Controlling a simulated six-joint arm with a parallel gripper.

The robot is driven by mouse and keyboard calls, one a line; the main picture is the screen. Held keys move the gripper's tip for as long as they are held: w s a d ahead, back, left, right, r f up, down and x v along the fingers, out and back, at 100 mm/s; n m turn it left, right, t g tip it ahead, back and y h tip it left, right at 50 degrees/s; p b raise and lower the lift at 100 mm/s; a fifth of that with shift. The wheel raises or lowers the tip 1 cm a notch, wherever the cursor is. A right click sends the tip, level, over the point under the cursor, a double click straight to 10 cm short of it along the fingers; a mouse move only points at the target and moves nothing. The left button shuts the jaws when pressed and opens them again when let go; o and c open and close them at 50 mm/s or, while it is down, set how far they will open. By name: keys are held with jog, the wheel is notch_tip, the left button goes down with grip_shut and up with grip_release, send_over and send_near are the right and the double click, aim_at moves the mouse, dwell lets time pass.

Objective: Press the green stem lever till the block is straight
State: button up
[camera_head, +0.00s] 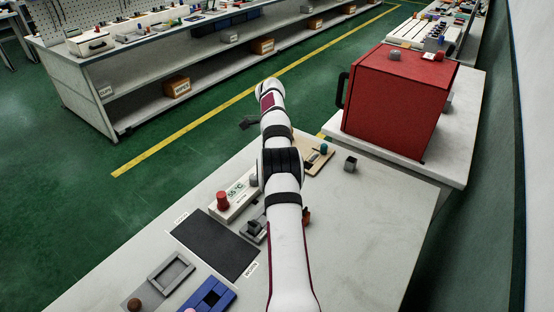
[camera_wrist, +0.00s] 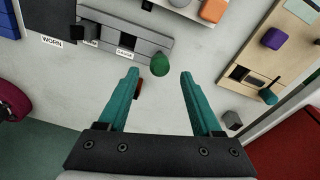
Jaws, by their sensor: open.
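My gripper (camera_wrist: 160,74) is open in the wrist view, its two teal fingers spread above the pale table. A dark green rounded knob (camera_wrist: 160,64) lies between and just beyond the fingertips, close to the edge of a grey slotted fixture (camera_wrist: 154,42). No finger visibly touches it. To the right, a wooden board (camera_wrist: 295,58) carries a small lever with a teal tip (camera_wrist: 268,96) and a purple block (camera_wrist: 275,38) that looks turned in the picture. I cannot tell which block the lever moves. In the head view my arm hides the gripper and the green knob.
A reddish piece is partly hidden behind the left finger. A red box (camera_head: 395,105) stands on the neighbouring table. The table's right front is clear.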

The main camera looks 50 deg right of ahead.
jog(key=r, duration=0.4)
jog(key=shift+w+r, duration=0.2)
jog(key=shift+w, duration=0.05)
jog(key=shift+c, duration=0.2)
